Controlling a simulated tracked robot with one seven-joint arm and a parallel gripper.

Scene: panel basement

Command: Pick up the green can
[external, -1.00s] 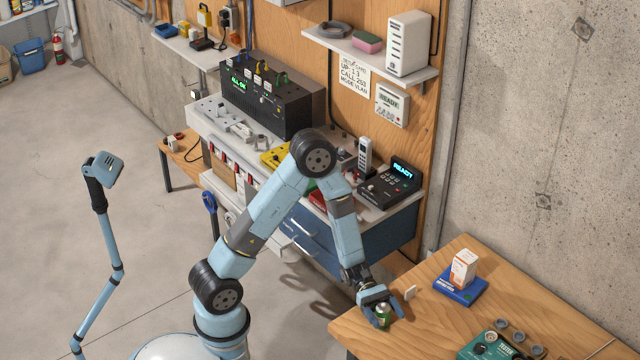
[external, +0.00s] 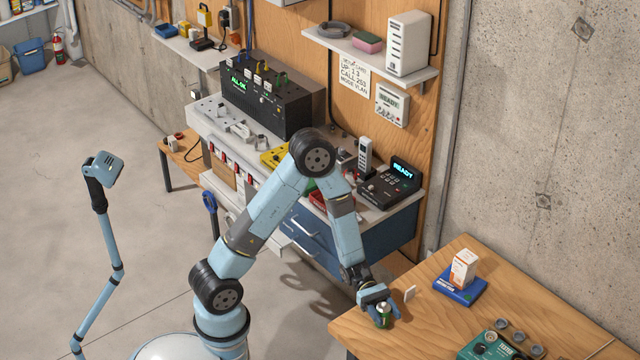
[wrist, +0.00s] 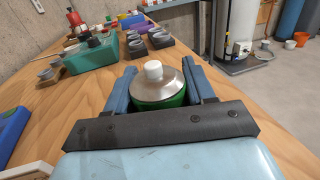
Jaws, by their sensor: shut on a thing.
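The green can (wrist: 155,84), with a silver domed top and a white cap, stands between my two blue fingers in the wrist view. In the external view the can (external: 383,321) is small and partly covered by my gripper, near the left corner of the wooden table (external: 530,310). My gripper (external: 379,312) is shut on the can, with a finger on each side of it. The can looks upright and at or just above the tabletop; I cannot tell whether its base touches, as its lower part is hidden in the wrist view.
A green device (external: 490,346) and a holder with several round cups (external: 518,337) are farther right. The table's left edge is close.

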